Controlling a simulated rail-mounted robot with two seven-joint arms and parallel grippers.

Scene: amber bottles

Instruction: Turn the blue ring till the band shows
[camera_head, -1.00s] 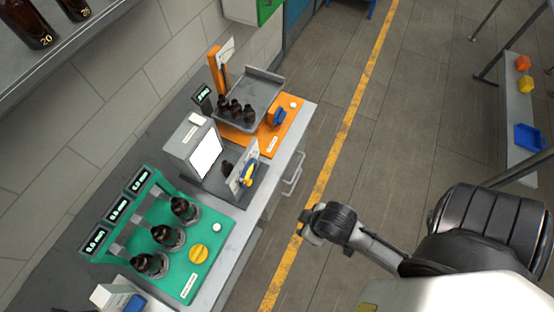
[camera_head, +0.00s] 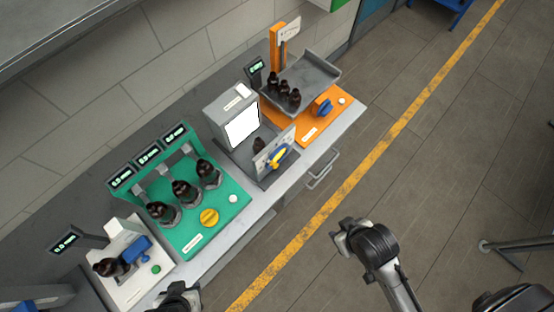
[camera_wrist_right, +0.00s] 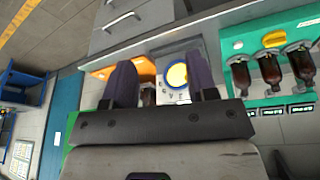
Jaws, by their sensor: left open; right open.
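The blue ring (camera_head: 272,165) shows as a thin rim around a yellow part on an upright pale plate, on the grey station in the middle of the bench. A dark bottle (camera_head: 259,145) stands behind the plate. No band can be made out. In the right wrist view a yellow disc (camera_wrist_right: 177,75) sits on a white panel beyond the fingers. My left gripper (camera_head: 180,299) is at the bottom edge, partly cut off, near the white station. My right gripper (camera_head: 342,240) is over the floor in front of the bench; its open, empty fingers show in the wrist view (camera_wrist_right: 161,84).
A green station (camera_head: 230,188) with dark bottles and a yellow knob is left of the ring. An orange station (camera_head: 309,124) with a blue knob and grey tray (camera_head: 322,71) is right. A white station (camera_head: 150,281) stands front left. A drawer handle (camera_head: 321,171) juts out.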

